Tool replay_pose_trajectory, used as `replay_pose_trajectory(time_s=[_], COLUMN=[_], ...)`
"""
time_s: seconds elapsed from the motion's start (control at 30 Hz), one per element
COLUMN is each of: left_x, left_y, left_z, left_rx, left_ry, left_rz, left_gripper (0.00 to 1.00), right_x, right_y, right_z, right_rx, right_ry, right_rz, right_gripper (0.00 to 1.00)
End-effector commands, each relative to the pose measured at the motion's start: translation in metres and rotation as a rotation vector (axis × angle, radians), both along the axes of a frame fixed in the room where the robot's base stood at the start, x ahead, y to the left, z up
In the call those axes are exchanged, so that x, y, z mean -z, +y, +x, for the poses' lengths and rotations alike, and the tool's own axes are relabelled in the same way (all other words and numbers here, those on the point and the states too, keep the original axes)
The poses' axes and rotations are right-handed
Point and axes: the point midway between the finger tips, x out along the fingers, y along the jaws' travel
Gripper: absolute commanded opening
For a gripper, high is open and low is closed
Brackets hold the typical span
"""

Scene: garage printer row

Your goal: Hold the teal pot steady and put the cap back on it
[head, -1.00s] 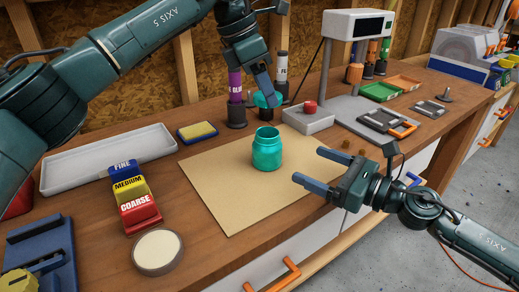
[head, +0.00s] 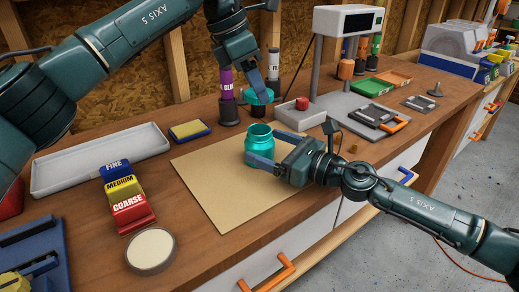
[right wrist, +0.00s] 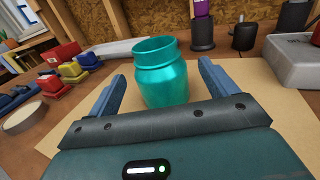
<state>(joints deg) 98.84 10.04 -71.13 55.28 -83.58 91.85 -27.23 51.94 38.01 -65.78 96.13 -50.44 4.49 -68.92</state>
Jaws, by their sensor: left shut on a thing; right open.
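The teal pot (head: 261,143) stands upright and open-topped on the tan mat (head: 218,183). It also shows in the right wrist view (right wrist: 160,77), between the two fingers. My right gripper (head: 262,149) is open, with one finger on each side of the pot. In the wrist view a gap shows on both sides, wider on the right. My left gripper (head: 259,93) is shut on the teal cap (head: 259,97) and holds it above and behind the pot, apart from it. The fingers hide part of the cap.
A grey block with a red knob (head: 302,104) is right of the cap. Purple and grey tubes (head: 227,92) stand behind. A yellow sponge (head: 189,129) and sanding blocks (head: 128,200) lie left. A round tin (head: 152,250) is at the front. The mat's front part is clear.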

Motion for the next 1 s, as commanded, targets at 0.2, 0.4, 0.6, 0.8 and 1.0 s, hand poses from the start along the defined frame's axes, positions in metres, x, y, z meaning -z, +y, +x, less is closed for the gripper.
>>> replay_pose_trajectory(time_s=[0.2,0.4,0.6,0.8,1.0], left_x=[0.0,0.0,0.0,0.0,0.0], left_y=[0.0,0.0,0.0,0.0,0.0], left_z=[0.0,0.0,0.0,0.0,0.0], left_rx=[0.0,0.0,0.0,0.0,0.0], left_ry=[0.0,0.0,0.0,0.0,0.0], left_rz=[0.0,0.0,0.0,0.0,0.0], left_gripper=[0.29,0.29,0.29,0.29,0.29], right_x=[0.0,0.0,0.0,0.0,0.0], right_y=[0.018,0.021,0.021,0.021,0.021], right_z=[0.013,0.015,0.015,0.015,0.015], right_rx=[0.0,0.0,0.001,0.001,0.001], right_ry=[0.0,0.001,0.001,0.001,0.001], right_rz=[0.001,0.001,0.001,0.001,0.001], right_gripper=[0.85,0.85,0.83,0.67,0.51])
